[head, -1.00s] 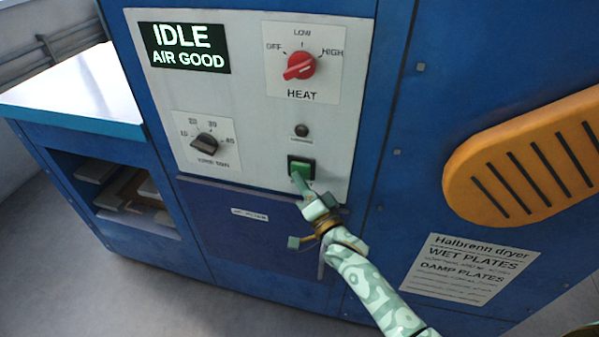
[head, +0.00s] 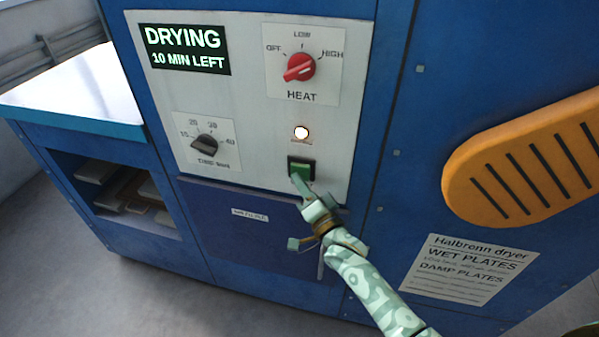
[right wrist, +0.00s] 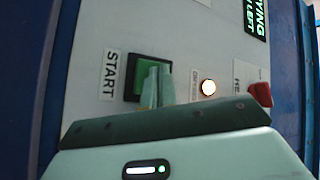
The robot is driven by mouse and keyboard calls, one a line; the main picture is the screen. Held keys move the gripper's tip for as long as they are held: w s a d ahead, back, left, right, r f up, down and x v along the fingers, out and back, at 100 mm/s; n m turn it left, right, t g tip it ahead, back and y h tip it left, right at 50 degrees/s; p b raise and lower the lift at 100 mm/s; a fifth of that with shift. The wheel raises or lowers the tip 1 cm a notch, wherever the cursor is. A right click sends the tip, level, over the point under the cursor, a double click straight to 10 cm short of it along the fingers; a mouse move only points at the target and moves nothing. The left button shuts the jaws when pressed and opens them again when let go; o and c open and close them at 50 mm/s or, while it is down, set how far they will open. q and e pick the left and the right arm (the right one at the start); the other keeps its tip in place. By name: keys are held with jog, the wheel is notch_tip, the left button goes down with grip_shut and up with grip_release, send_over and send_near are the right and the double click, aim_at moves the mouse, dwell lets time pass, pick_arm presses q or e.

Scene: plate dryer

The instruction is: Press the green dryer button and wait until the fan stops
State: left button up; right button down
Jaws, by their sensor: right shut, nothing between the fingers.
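The green button (head: 303,170) sits in a dark square frame low on the white control panel (head: 255,150). It also shows in the right wrist view (right wrist: 152,70), beside the label START. My right gripper (head: 298,182) is shut and empty, its fingertips at the lower left of the button, apparently touching it. In the right wrist view the fingertips (right wrist: 153,85) overlap the button's lower part. The display (head: 186,50) reads DRYING, 10 MIN LEFT. The lamp (head: 301,133) above the button glows white. The fan is not visible. My left gripper is not in view.
A red heat knob (head: 299,67) and a dark time knob (head: 204,145) are on the same panel. An orange slotted vent (head: 525,160) sticks out at the right, above a printed notice (head: 468,268). A blue drawer or door (head: 250,235) lies below the panel.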

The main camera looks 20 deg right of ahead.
jog(key=shift+s+a, duration=0.35)
jog(key=shift+s, duration=0.15)
jog(key=s+a+p, duration=0.1)
jog(key=s, duration=0.1)
jog(key=s+a+p, duration=0.1)
jog(key=s, duration=0.1)
jog(key=shift+a, duration=0.4)
dwell(0.6)
